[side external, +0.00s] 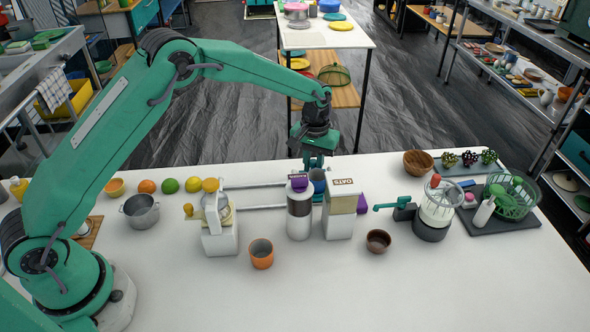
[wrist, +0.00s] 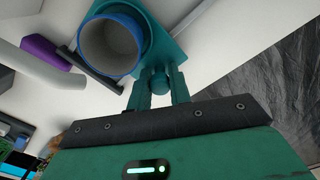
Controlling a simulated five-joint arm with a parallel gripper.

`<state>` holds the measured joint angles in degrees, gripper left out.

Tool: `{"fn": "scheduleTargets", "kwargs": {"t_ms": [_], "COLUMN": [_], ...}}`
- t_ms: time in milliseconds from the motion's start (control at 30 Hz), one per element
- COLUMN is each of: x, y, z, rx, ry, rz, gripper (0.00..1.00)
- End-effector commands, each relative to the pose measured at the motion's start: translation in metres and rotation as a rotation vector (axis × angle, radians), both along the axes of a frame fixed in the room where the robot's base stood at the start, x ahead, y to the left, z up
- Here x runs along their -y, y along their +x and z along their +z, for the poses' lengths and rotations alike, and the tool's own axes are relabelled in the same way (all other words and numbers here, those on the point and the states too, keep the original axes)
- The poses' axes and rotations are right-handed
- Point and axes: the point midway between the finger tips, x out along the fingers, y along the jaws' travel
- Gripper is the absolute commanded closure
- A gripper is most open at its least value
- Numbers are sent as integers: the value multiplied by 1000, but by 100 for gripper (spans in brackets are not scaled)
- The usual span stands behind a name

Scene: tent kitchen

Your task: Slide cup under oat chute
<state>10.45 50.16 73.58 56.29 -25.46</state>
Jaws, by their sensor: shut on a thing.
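A blue cup (wrist: 107,45) with a grey inside stands upright on a teal carriage (wrist: 172,38) in the wrist view. In the side view the cup (side external: 318,175) shows partly, in the gap between the purple-topped dispenser (side external: 299,210) and the dispenser marked OATS (side external: 341,215). My gripper (wrist: 159,88) is shut on the carriage's round teal knob (wrist: 160,79), beside the cup and not on it. In the side view my gripper (side external: 315,162) is behind the dispensers. The oat chute's outlet is not clearly visible, and the dispensers hide most of the carriage.
A white machine (side external: 219,232) stands left, with an orange cup (side external: 261,254) in front. A brown bowl (side external: 378,241) and a blender-like machine (side external: 436,212) are right. The table's front is clear.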

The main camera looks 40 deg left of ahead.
Motion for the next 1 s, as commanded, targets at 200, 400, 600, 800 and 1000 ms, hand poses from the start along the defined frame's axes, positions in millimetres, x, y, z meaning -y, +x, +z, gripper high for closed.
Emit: {"fn": "scheduleTargets", "kwargs": {"t_ms": [200, 400, 600, 800, 1000], "x": [9, 16, 19, 19, 20], "y": [11, 18, 21, 21, 21], "z": [1, 1, 1, 1, 1], "rx": [5, 5, 3, 4, 3], "ry": [-1, -1, -1, -1, -1], "rz": [0, 1, 2, 2, 1], "gripper": [93, 93, 93, 93, 61]}}
